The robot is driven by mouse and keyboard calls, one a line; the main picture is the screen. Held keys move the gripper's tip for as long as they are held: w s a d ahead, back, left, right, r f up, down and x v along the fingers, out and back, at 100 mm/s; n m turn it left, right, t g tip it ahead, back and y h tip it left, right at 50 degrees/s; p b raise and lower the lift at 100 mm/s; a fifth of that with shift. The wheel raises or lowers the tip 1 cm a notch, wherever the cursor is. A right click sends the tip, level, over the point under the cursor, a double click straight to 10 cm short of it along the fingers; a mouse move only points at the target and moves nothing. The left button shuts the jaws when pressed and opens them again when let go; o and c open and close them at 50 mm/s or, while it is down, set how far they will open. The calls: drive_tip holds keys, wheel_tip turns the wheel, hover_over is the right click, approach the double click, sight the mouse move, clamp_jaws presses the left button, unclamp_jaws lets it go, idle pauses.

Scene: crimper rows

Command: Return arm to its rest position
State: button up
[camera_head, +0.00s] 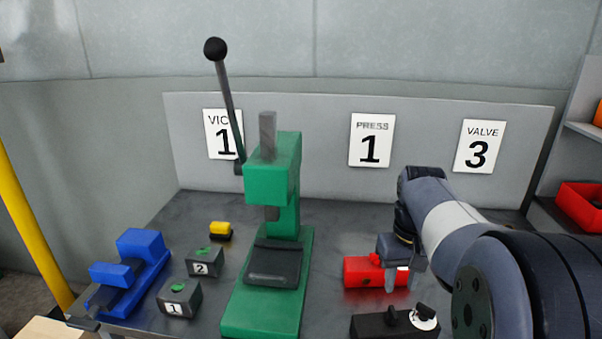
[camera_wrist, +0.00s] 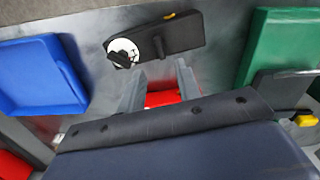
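My gripper (camera_head: 403,284) hangs over the right part of the bench at the end of my bent arm. Its two fingers are apart in both views; in the wrist view my gripper (camera_wrist: 160,84) points toward the bench top.
A green press (camera_head: 270,165) with a raised lever stands left of my gripper. A black box (camera_head: 380,325) with a white dial lies in front. A blue vise (camera_head: 130,270), numbered blocks (camera_head: 180,297) and a yellow-topped piece (camera_head: 220,229) are at left. A back panel (camera_head: 300,120) stands behind.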

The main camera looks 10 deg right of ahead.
sight(394, 311)
wheel_tip(394, 311, down, 9)
drive_tip(key=shift+r, duration=0.2)
drive_tip(key=shift+r+m, duration=0.1)
drive_tip(key=shift+m, duration=1)
